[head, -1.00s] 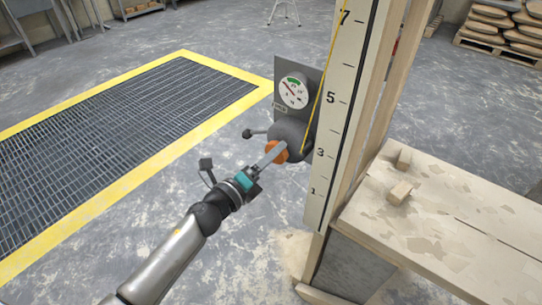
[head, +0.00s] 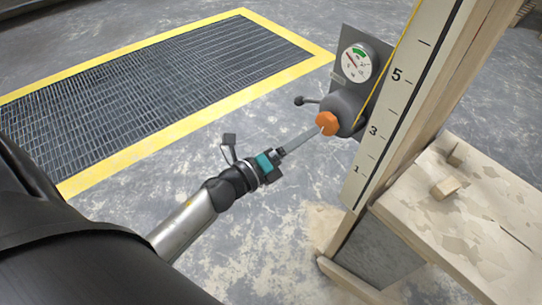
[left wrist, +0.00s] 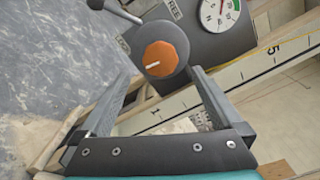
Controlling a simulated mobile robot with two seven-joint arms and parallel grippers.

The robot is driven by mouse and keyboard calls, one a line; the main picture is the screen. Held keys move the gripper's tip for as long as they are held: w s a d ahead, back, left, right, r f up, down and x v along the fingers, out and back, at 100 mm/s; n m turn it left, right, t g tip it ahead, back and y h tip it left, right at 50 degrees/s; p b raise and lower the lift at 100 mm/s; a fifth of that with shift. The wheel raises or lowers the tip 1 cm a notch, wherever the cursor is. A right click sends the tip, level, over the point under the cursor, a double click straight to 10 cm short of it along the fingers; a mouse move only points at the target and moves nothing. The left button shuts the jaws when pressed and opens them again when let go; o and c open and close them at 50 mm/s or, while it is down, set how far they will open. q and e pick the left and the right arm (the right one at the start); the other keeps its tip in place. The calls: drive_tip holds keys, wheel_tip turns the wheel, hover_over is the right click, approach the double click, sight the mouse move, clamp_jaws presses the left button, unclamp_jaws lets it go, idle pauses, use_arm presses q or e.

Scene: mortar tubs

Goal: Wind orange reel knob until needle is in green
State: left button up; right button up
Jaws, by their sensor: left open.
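The orange knob (head: 327,123) sits on the front of a dark grey round reel (head: 346,108) fixed to a post. In the left wrist view the orange knob (left wrist: 160,58) has a white mark pointing left. My left gripper (head: 314,134) is open, its fingertips just short of the knob. In the left wrist view its fingers (left wrist: 161,76) stand apart on either side of the knob, not gripping it. The round white gauge (head: 357,62) is above the reel, with a green band at its upper part. My right gripper is not in view.
A black-knobbed lever (head: 301,100) sticks out left of the reel. A numbered white scale board (head: 398,95) with a yellow line stands right of it. A wooden bench (head: 480,230) with small blocks is at right. Yellow-edged floor grating (head: 170,80) lies at left; the floor between is clear.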

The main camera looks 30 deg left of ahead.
use_arm(q)
drive_tip(key=v, duration=0.8)
drive_tip(key=shift+s, duration=0.25)
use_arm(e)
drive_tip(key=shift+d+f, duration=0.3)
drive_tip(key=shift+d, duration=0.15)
use_arm(q)
drive_tip(key=shift+a, duration=0.1)
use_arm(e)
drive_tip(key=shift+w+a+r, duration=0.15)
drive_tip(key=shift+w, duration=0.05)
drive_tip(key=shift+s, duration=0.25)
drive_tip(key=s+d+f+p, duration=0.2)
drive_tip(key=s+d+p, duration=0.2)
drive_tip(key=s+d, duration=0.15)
use_arm(q)
drive_tip(key=n+b, duration=0.3)
drive_tip(key=n, duration=2.1)
approach(324, 126)
drive_tip(key=x, duration=0.7)
drive_tip(key=shift+w, duration=0.4)
drive_tip(key=shift+x, duration=0.9)
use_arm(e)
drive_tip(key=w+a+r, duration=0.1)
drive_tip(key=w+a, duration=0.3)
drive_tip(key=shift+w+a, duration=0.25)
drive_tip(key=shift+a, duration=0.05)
